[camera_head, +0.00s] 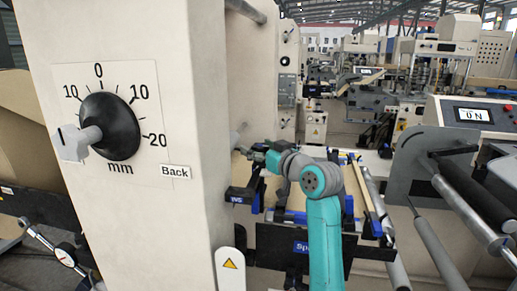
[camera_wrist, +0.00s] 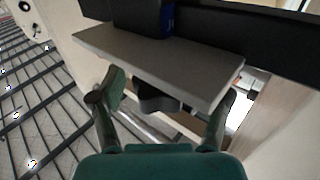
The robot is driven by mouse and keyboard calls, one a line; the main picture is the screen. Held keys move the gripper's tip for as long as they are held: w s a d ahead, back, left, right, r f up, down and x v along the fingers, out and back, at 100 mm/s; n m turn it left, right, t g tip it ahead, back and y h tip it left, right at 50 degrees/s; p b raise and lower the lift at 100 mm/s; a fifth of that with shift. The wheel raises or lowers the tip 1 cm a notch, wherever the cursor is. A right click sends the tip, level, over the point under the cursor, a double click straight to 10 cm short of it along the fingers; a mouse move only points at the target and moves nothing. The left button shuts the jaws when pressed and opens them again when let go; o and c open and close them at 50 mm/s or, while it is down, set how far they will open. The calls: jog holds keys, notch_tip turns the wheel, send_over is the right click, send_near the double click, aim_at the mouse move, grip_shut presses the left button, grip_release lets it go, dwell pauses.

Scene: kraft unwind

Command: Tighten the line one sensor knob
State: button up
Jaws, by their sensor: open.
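In the wrist view a dark round knob (camera_wrist: 158,98), likely the sensor knob, sits under the front edge of a flat grey plate (camera_wrist: 150,62). My gripper (camera_wrist: 166,93) is open, one finger on each side of the knob, with a visible gap to it on both sides. The plate hides the top of the knob and part of the fingertips. In the head view my gripper (camera_head: 248,154) is small beside the cream column, above a black bracket (camera_head: 241,196) with a blue label. The knob cannot be made out there.
A large cream column (camera_head: 205,120) with a black mm dial (camera_head: 109,126) stands close on the left. A dark beam (camera_wrist: 235,30) runs behind the plate in the wrist view. Rollers (camera_head: 455,215) and a display panel (camera_head: 473,115) are on the right.

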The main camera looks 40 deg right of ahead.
jog(key=c, duration=1.2)
jog(key=shift+m+h, duration=0.3)
jog(key=shift+h, duration=0.1)
jog(key=shift+m+g+h, duration=0.4)
jog(key=shift+m+h, duration=0.7)
jog(key=shift+h, duration=0.6)
jog(key=shift+d+m+g+h, duration=0.15)
jog(key=shift+m+g+h, duration=0.95)
jog(key=shift+m+h, duration=0.85)
jog(key=shift+s+r+n+h, duration=0.1)
jog(key=shift+n+h, duration=0.15)
jog(key=shift+h, duration=0.2)
jog(key=o, duration=1.1)
jog(key=shift+o, duration=0.5)
